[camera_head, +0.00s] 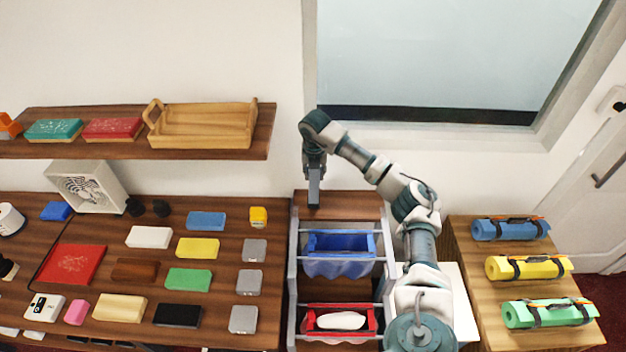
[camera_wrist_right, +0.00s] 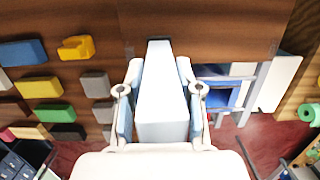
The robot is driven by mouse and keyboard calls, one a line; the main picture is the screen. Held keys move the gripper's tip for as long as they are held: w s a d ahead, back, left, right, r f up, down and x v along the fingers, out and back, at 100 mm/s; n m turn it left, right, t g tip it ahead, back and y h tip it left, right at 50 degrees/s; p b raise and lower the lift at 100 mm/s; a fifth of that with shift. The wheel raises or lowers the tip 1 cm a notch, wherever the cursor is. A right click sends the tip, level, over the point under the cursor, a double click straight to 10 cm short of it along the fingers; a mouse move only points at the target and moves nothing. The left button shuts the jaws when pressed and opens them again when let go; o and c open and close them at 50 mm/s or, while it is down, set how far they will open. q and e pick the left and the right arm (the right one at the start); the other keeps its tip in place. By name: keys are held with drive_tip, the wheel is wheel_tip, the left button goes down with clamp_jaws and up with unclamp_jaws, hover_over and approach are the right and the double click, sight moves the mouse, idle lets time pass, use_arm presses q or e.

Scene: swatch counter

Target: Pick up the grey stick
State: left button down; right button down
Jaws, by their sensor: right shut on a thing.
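The grey stick (camera_head: 314,190) hangs upright below my right gripper (camera_head: 314,160) in the head view, in front of the dark wooden panel behind the rack. In the right wrist view the grey stick (camera_wrist_right: 162,95) is pale and block-like and lies between the two fingers. My right gripper is shut on it, with a finger along each side. I cannot tell how far its lower end is above the wood. My left gripper is not in view.
The rack holds a blue bin (camera_head: 340,255) and a red bin (camera_head: 312,325) with a white item in it. The left counter has several coloured blocks, including a yellow one (camera_head: 197,248). A wooden tray (camera_head: 203,128) sits on the shelf. Rolled mats (camera_head: 510,229) lie at right.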

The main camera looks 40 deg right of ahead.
drive_tip(key=s+a+r+b, duration=0.1)
drive_tip(key=s+a, duration=0.1)
drive_tip(key=s, duration=0.5)
drive_tip(key=s+a+r+b, duration=0.2)
drive_tip(key=s+a, duration=0.1)
drive_tip(key=s, duration=0.5)
drive_tip(key=shift+a, duration=0.15)
drive_tip(key=shift+s+r, duration=0.1)
drive_tip(key=c, duration=1.4)
unclamp_jaws()
drive_tip(key=c, duration=0.4)
